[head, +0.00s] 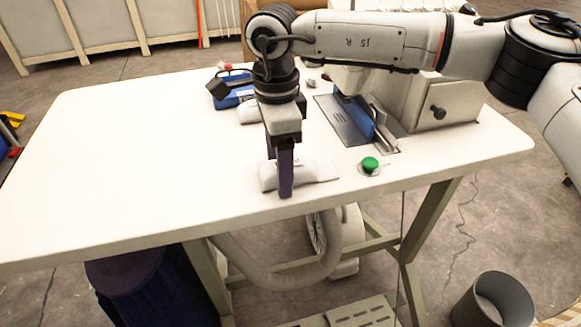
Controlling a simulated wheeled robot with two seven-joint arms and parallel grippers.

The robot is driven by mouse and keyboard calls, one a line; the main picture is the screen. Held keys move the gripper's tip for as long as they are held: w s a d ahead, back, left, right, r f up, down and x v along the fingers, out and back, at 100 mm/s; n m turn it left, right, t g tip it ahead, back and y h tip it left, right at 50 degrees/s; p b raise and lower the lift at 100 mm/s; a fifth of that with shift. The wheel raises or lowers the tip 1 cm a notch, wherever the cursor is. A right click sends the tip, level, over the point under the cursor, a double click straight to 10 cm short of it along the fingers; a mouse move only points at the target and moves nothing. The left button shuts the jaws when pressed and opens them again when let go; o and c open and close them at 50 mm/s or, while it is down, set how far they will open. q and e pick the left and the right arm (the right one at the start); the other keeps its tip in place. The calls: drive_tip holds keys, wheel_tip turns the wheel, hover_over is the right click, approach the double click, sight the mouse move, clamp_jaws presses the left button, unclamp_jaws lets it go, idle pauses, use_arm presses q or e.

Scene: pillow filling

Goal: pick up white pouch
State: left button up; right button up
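A white pouch (318,172) lies flat on the white table near its front edge. My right gripper (285,190) points down over the pouch, and its dark fingers cross in front of the pouch's left half. The fingers are seen in line, one behind the other, so I cannot tell how far apart they are or whether they grip the pouch. They hide part of the pouch. My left gripper is not in view.
A grey sewing machine (445,104) with a blue part stands at the table's right, with a green button (369,163) in front. A blue box (232,88) with a black handle stands behind my gripper. Another white item (248,113) lies near it. The table's left half is clear.

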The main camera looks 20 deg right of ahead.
drive_tip(key=c, duration=1.1)
